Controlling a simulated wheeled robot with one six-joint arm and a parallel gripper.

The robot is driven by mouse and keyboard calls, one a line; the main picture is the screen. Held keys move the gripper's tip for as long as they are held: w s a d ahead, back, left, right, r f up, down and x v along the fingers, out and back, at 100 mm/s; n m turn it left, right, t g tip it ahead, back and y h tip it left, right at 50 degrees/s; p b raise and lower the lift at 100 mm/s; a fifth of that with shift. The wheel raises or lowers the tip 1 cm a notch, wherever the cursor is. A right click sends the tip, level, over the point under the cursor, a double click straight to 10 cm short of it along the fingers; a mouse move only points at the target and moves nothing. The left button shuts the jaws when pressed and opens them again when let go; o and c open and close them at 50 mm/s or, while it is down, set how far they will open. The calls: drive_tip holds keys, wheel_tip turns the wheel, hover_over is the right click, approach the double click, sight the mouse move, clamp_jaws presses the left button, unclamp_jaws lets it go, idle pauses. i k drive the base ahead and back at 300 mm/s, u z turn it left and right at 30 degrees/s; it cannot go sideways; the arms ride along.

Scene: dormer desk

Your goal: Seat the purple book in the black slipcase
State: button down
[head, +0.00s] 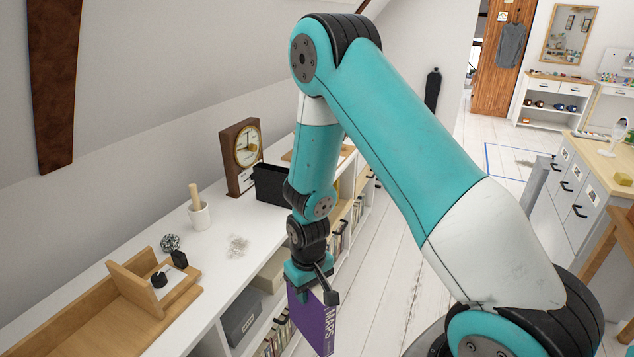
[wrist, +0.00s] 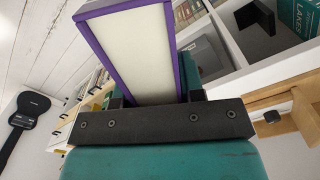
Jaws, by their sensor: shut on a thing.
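The purple book (head: 313,321), with MAPS on its spine, hangs upright from my gripper (head: 311,281) in front of the white shelf unit. My gripper is shut on its upper end. In the wrist view the book (wrist: 172,5) shows its pale page side framed by purple covers, between the jaws (wrist: 158,98). The black slipcase (head: 271,184) stands on the white top, right of the clock and behind my arm, which partly covers it. The book is apart from it, nearer and lower. The opening of the slipcase cannot be made out.
A wooden clock (head: 241,158) stands next to the slipcase. A white cup (head: 199,215), a round ornament (head: 169,243) and a wooden tray (head: 75,315) are further left on the shelf top (head: 215,258). The white floor is open to the right.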

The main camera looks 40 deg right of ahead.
sight(276, 201)
drive_tip(key=z, duration=0.05)
drive_tip(key=i, duration=0.45)
drive_tip(key=z, duration=2.65)
drive_tip(key=i, duration=1.3)
drive_tip(key=u, duration=3.35)
drive_tip(key=i, duration=0.1)
drive_tip(key=z, duration=0.45)
